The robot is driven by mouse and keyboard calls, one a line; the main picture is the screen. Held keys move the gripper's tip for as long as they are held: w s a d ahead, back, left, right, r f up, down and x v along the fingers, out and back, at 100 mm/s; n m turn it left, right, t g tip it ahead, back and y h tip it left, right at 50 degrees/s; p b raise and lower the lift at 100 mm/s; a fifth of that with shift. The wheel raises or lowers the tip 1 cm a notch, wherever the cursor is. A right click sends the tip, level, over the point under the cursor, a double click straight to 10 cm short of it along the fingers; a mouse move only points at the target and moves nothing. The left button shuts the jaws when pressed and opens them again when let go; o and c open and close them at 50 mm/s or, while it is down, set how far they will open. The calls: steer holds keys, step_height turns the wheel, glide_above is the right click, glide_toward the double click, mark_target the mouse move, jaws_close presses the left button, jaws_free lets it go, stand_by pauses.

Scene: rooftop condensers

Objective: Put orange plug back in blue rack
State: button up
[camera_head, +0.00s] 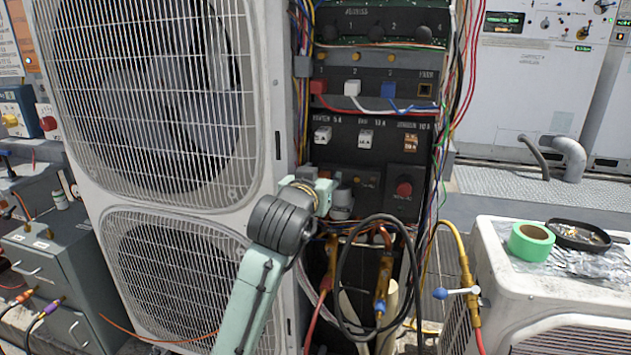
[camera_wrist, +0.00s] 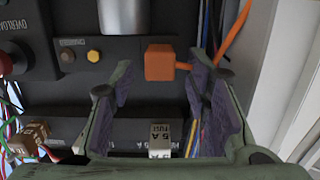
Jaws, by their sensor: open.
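The orange plug (camera_wrist: 160,62) shows in the wrist view as a small orange block against the dark panel. An orange cable (camera_wrist: 232,38) leads right from it and up past the right finger. My gripper (camera_wrist: 156,80) is open, its two fingers on either side of the plug in the picture; no contact with the plug is clear. In the head view my wrist (camera_head: 300,205) is in front of the panel's lower left, and the plug cannot be made out there. I cannot pick out a blue rack in either view.
The dark electrical panel (camera_head: 360,130) holds several coloured plugs and fuses, with loose wires down both sides. A red button (camera_head: 404,189) and a grey cylinder (camera_wrist: 125,14) sit nearby. The condenser (camera_head: 150,90) stands close on the left; hoses hang below.

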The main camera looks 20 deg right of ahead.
steer(key=shift+w+d+f, duration=0.1)
steer(key=shift+w+d, duration=0.2)
steer(key=shift+w, duration=0.15)
jaws_close()
stand_by(0.7)
stand_by(0.5)
